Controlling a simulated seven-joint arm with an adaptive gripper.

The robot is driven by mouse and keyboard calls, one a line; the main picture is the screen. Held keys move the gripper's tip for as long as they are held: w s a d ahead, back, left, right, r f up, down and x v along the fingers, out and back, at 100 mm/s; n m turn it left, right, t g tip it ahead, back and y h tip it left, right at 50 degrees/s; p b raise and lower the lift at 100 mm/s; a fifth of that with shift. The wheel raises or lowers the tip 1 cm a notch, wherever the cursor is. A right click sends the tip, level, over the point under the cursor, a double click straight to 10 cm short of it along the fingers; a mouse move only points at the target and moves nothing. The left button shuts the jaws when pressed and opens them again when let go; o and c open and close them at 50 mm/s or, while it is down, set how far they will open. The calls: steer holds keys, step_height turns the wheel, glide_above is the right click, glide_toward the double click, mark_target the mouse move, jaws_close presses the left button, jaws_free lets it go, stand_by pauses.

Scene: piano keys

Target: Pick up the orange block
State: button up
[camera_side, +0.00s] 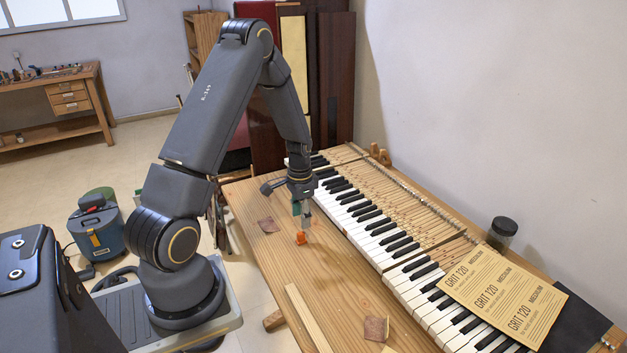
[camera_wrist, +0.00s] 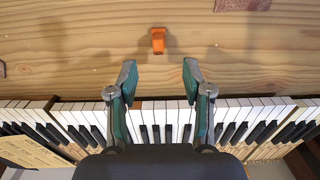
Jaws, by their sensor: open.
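The small orange block (camera_side: 301,238) lies on the wooden bench top, on the near side of the piano keys. It also shows in the wrist view (camera_wrist: 158,41), at the top middle, ahead of the fingertips. My gripper (camera_side: 302,218) is above the bench, close over the block in the side view. In the wrist view my gripper (camera_wrist: 159,74) has its two fingers wide apart with nothing between them. The block is apart from both fingers, roughly centred between their lines.
The piano keyboard (camera_side: 385,240) runs along the bench beside the block. Sandpaper sheets (camera_side: 505,295) and a dark jar (camera_side: 502,232) lie at the right. Bench around the block is clear.

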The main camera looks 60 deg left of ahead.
mark_target(301, 233)
step_height(301, 233, down, 7)
steer(key=shift+s+d+f, duration=0.1)
steer(key=shift+s, duration=0.05)
stand_by(0.4)
jaws_close()
